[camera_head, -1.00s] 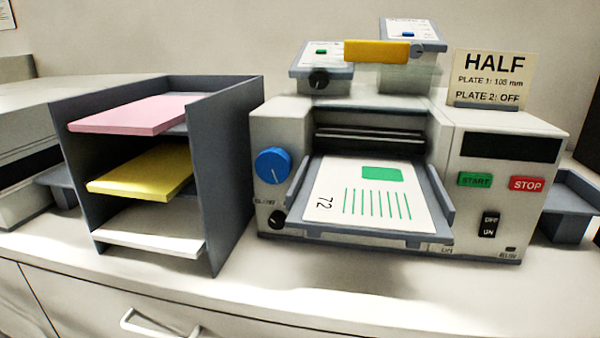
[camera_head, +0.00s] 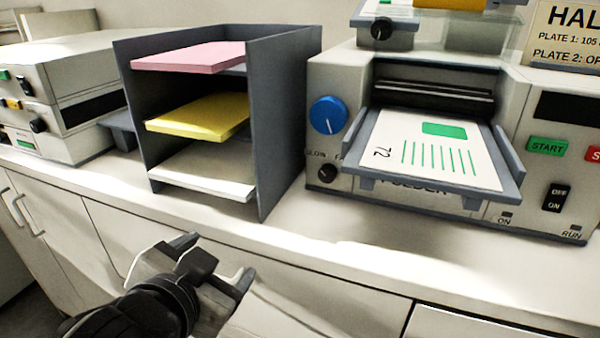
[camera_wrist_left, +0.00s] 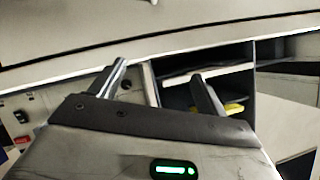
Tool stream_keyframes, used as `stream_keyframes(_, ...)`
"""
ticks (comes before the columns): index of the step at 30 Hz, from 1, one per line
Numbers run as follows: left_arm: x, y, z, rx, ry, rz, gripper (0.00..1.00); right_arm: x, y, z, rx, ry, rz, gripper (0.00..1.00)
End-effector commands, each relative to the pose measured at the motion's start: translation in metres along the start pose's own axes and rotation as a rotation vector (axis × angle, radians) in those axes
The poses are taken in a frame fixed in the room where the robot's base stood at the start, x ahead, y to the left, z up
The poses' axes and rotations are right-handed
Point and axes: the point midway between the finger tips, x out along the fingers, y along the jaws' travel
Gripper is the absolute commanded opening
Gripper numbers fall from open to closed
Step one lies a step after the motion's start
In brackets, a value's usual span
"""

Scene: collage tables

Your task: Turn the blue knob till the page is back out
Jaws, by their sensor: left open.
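The blue knob (camera_head: 327,115) is on the front of the folder machine (camera_head: 335,80), left of its feed tray. The page (camera_head: 430,150) is a white sheet with "72", a green block and green lines. It lies on the feed tray (camera_head: 415,192), in front of the dark slot. My left gripper (camera_head: 219,257) is open and empty in front of the counter edge, below and left of the knob and apart from it. Its two fingers also show in the left wrist view (camera_wrist_left: 160,78). The knob cannot be made out there. My right gripper is not in view.
A grey paper rack (camera_head: 285,120) with pink, yellow and white stacks stands left of the machine. A small black knob (camera_head: 328,172) sits below the blue one. Green START (camera_head: 547,146) and a black switch (camera_head: 556,197) are at the right. The counter front is clear.

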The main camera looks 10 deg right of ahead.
Motion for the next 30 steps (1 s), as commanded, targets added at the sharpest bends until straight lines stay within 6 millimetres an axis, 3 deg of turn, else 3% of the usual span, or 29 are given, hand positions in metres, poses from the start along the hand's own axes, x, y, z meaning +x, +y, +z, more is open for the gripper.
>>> stream_keyframes(1,-0.002,-0.001,-0.035,0.097,0.092,-0.023,0.76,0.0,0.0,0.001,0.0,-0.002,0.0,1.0)
stream_keyframes(3,-0.005,0.003,-0.072,0.221,0.194,-0.046,0.76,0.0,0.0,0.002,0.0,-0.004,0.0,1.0)
stream_keyframes(6,-0.013,0.01,-0.111,0.382,0.307,-0.084,0.76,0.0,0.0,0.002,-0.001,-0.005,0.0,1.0)
stream_keyframes(9,-0.018,0.016,-0.136,0.51,0.383,-0.117,0.76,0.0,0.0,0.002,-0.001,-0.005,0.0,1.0)
stream_keyframes(19,-0.016,0.021,-0.163,0.653,0.456,-0.158,0.76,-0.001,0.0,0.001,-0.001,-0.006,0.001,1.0)
stream_keyframes(30,0.049,0.02,-0.197,0.652,0.453,-0.159,0.76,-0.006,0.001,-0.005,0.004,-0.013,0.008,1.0)
